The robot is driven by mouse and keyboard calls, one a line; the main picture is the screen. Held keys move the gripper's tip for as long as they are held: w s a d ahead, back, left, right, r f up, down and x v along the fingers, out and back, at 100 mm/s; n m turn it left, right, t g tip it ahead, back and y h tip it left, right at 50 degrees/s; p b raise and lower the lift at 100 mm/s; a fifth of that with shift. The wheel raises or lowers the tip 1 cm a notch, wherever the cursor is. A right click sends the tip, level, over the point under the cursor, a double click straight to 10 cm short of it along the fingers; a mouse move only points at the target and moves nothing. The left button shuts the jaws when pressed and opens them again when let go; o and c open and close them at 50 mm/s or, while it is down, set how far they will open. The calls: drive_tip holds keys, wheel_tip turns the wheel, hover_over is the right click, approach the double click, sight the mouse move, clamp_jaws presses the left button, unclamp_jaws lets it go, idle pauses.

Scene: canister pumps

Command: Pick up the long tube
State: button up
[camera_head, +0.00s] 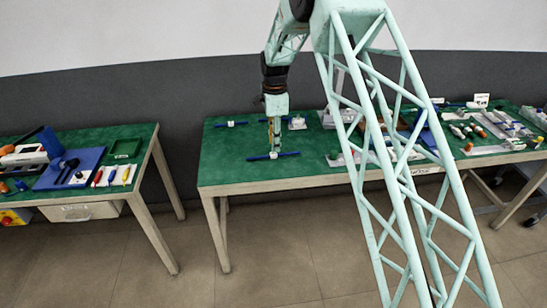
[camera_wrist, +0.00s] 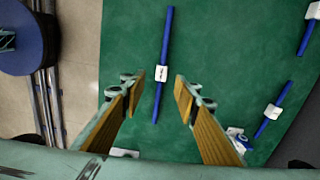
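The long blue tube (camera_head: 285,155) lies on the green table top near its front edge, through a white block at its middle. In the wrist view the long tube (camera_wrist: 166,40) runs nearly upright in the picture, with its white block (camera_wrist: 161,74) between my fingertips. My gripper (camera_head: 273,146) points down over the tube. My gripper (camera_wrist: 160,88) is open with one finger on each side and visible gaps to the tube. Whether the fingertips are level with the tube or above it I cannot tell.
A shorter blue tube (camera_wrist: 283,96) with a white block and another blue tube (camera_wrist: 305,40) lie to the right in the wrist view. The green table (camera_head: 225,165) is mostly clear around the long tube. A second green table (camera_head: 135,133) stands at left.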

sight(274, 155)
idle(0.4)
drive_tip(key=shift+w+a+f+b, duration=0.15)
drive_tip(key=shift+f+b, duration=0.5)
drive_tip(key=shift+f, duration=2)
drive_tip(key=c, duration=0.8)
